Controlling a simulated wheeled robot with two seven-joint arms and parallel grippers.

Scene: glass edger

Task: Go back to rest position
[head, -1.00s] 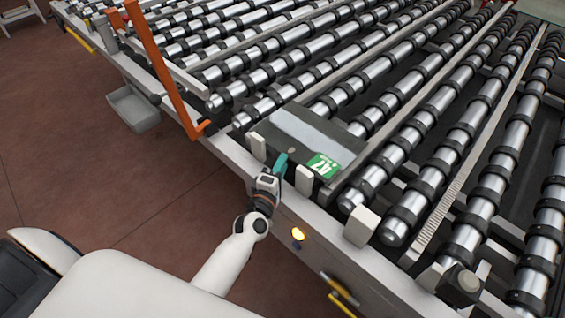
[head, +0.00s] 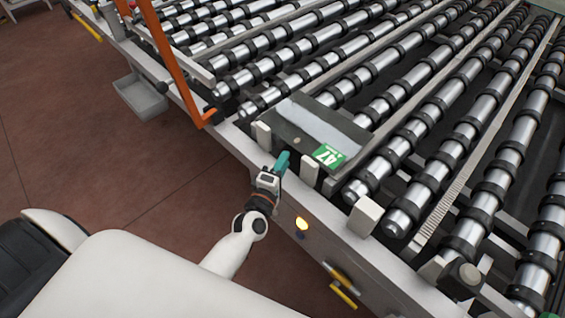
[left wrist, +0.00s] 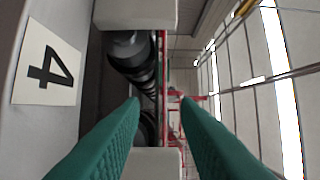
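My left gripper (head: 283,161) has teal fingers and is at the front rail of the roller conveyor, beside the dark plate with the green 47 label (head: 329,156). In the left wrist view its two fingers (left wrist: 160,103) stand apart with nothing between them, so it is open and empty. In the head view the fingers lie between two white blocks, the left block (head: 262,134) and the right block (head: 310,170). I cannot tell whether they touch anything. My right gripper is in neither view.
Conveyor rollers (head: 440,125) fill the right side. An orange post (head: 170,65) rises at left, with a grey bin (head: 140,98) near it. A lit yellow button (head: 302,223) is on the front rail (head: 350,255). The red-brown floor (head: 90,160) is open at left.

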